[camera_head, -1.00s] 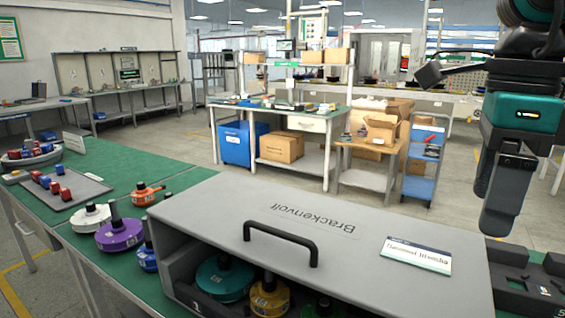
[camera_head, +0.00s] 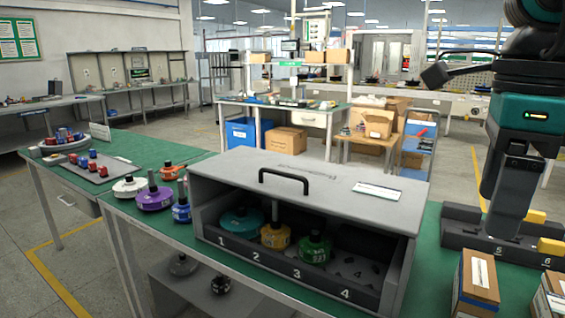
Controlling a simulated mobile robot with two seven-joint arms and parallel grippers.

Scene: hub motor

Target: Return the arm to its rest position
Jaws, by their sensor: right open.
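My right arm comes in from the upper right, and its gripper (camera_head: 507,190) hangs pointing down in front of the black rack on the right. The gripper is empty, with nothing held between its fingers. My left gripper is not in view. A grey box (camera_head: 310,178) with a black top handle stands on the green table with its front open. Inside it, a teal motor (camera_head: 240,221) is at slot 1, a yellow motor (camera_head: 275,236) at slot 2 and a green motor (camera_head: 314,249) at slot 3. Slot 4 (camera_head: 347,272) shows no motor.
White, purple (camera_head: 154,199), blue and orange motors stand left of the box. A tray (camera_head: 92,170) with red and blue parts lies farther left. The black rack (camera_head: 490,247) with yellow blocks and cardboard boxes (camera_head: 474,283) are at the right. A lower shelf (camera_head: 200,295) shows below.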

